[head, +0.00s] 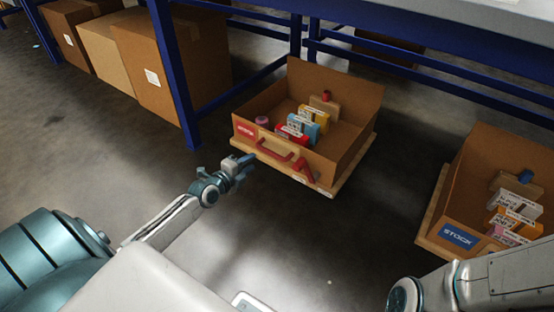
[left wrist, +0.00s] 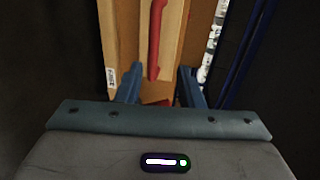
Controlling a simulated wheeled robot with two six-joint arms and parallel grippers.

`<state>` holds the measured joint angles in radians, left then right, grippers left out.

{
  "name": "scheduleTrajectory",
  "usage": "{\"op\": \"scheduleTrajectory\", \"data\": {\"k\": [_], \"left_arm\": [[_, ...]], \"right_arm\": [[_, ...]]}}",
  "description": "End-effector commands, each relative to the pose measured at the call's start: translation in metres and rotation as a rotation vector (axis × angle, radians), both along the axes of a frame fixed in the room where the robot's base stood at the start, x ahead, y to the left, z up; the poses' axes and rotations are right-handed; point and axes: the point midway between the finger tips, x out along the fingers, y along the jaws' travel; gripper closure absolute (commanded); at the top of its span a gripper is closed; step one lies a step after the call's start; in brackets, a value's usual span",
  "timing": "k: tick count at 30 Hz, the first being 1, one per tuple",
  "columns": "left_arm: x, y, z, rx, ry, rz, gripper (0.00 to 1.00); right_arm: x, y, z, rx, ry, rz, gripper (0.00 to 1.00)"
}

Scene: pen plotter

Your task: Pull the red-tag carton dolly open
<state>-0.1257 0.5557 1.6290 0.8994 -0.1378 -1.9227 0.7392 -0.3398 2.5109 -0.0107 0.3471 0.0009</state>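The red-tag carton dolly (head: 322,176) is a wooden board bearing an open brown carton (head: 340,85), partly under the blue-framed bench. The carton's front has a red tag (head: 246,131) and a red bar handle (head: 285,154). My left gripper (head: 243,166) is just in front of the handle's left end, its fingers apart and empty. In the left wrist view the red handle (left wrist: 156,38) lies ahead of the gap between the fingers (left wrist: 160,75); I cannot tell if they touch it. My right arm shows at bottom right, but its gripper is out of view.
A second carton dolly with a blue tag (head: 459,237) stands at the right. Brown boxes (head: 150,75) stand at upper left, beside a blue bench leg (head: 175,75). Small boxes and other items lie in both cartons. The floor (head: 300,235) in front of the red-tag dolly is clear.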

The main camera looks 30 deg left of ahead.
Motion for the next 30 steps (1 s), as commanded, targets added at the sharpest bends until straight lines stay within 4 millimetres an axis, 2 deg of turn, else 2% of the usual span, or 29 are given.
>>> {"op": "scheduleTrajectory", "data": {"k": [1, 8, 21, 25, 30], "left_arm": [[0.0, 0.0, -0.011, 0.001, -0.001, 0.0, 0.66], [0.008, 0.0, -0.016, -0.001, -0.002, 0.001, 0.66], [0.08, -0.006, -0.032, -0.002, -0.002, 0.001, 0.66], [0.095, -0.007, -0.035, -0.001, -0.001, 0.001, 0.66], [0.104, -0.008, -0.035, -0.001, 0.0, 0.001, 0.66]], "right_arm": [[-0.005, 0.0, -0.004, 0.004, -0.016, 0.012, 0.64], [-0.008, -0.001, -0.003, 0.007, -0.025, 0.029, 0.64], [-0.006, 0.0, -0.033, 0.005, -0.018, 0.032, 0.64], [-0.006, 0.0, -0.038, 0.005, -0.017, 0.032, 0.64], [-0.006, -0.001, -0.041, 0.004, -0.017, 0.033, 0.64]]}}
